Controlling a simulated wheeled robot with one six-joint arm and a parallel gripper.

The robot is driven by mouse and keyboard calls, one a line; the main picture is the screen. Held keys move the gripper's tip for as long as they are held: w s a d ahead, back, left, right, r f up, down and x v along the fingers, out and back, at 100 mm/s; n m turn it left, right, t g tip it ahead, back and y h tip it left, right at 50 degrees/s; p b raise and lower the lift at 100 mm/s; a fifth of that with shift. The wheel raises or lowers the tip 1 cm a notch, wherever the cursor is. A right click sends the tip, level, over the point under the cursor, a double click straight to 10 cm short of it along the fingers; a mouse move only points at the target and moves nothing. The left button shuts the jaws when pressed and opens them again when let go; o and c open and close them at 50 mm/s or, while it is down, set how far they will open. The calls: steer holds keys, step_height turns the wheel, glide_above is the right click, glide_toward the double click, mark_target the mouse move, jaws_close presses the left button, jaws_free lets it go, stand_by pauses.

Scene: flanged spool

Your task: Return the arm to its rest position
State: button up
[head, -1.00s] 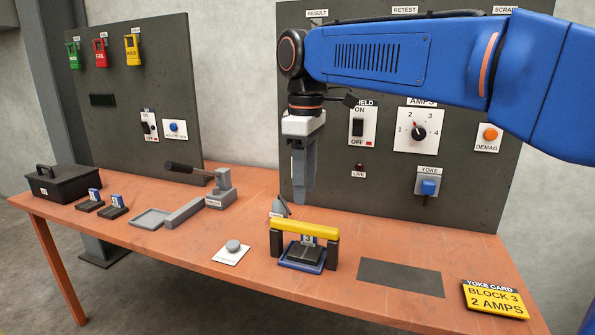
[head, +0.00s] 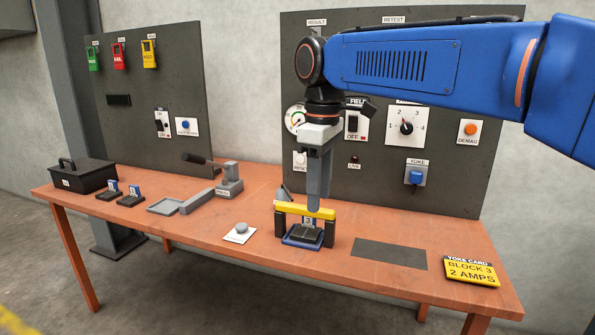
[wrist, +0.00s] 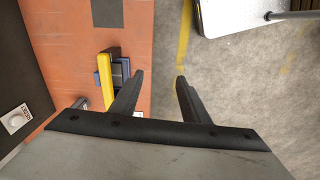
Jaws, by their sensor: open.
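My gripper (head: 319,185) hangs from the blue arm with its fingers pointing down, in front of the right-hand panel. In the head view its tips overlap the yellow bar of the yoke (head: 290,209). In the wrist view my gripper (wrist: 158,78) shows two dark fingers spread apart with nothing between them, over the table edge and floor. A dark block (head: 306,235) marked 3 sits under the yoke on a blue base.
The right panel carries an amps dial (head: 407,127), a demag button (head: 470,129) and a blue yoke switch (head: 415,177). A yellow yoke card (head: 471,271) lies at the table's right end. A black box (head: 85,176) and two small blocks stand left. Floor in front is clear.

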steer(key=s+d+f+m+t, duration=0.2)
steer(key=s+d+f+m, duration=0.4)
steer(key=s+d+f, duration=0.4)
steer(key=s+d+f+m+t, duration=0.2)
steer(key=s+d+f+m, duration=0.5)
steer(key=s+d+f, duration=0.3)
steer(key=d+f, duration=0.2)
steer(key=d, duration=0.2)
steer(key=shift+d+f, duration=0.15)
steer(key=shift+d, duration=0.1)
stand_by(0.6)
